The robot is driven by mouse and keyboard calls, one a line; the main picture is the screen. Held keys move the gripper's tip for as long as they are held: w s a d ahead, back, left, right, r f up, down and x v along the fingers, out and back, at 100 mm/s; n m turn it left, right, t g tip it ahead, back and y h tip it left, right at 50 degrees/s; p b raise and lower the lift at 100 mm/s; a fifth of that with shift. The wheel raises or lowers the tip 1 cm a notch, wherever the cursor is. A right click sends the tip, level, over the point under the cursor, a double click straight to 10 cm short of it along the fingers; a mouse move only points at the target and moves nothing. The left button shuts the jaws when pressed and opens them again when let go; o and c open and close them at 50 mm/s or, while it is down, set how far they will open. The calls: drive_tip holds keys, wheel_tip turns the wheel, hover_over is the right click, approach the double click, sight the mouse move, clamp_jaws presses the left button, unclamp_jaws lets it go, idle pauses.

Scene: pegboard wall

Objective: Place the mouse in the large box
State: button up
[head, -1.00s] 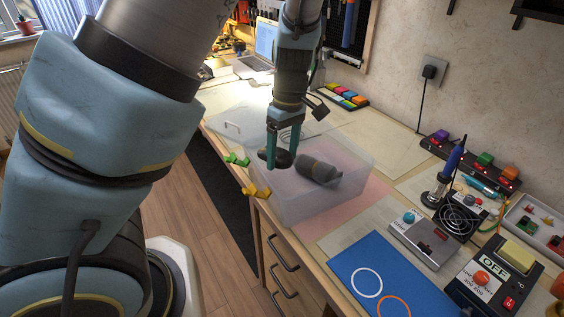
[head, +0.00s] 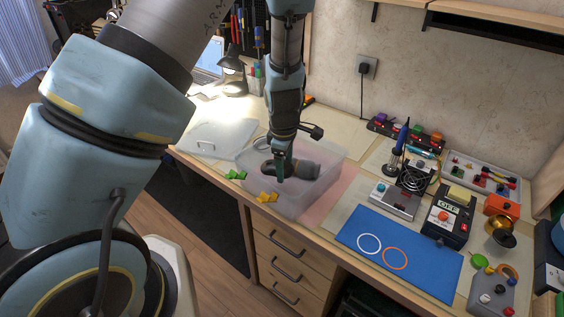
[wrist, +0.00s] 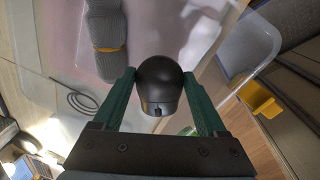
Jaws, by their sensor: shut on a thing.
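My gripper (head: 280,170) points down, its green fingers shut on the black mouse (wrist: 159,83). In the wrist view the mouse sits between the two fingertips (wrist: 160,95). In the head view the mouse (head: 267,168) is a dark shape at the fingertips. The large box (head: 325,156) is translucent and open at the top. The gripper and mouse are over or inside its left front part; I cannot tell how far they are below the rim. A dark grey padded object (head: 304,170) lies in the box, beside the mouse.
A translucent lid (head: 215,136) with a handle lies left of the box. Green (head: 236,174) and yellow (head: 267,197) clips show at the front. A blue mat (head: 400,250), a soldering station (head: 447,215) and a parts tray (head: 482,180) are to the right.

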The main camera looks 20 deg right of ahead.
drive_tip(key=shift+f+b, duration=3.2)
drive_tip(key=shift+f, duration=0.15)
drive_tip(key=shift+f+b, duration=0.4)
drive_tip(key=shift+f, duration=0.2)
drive_tip(key=o, duration=1.5)
drive_tip(key=shift+s, duration=0.1)
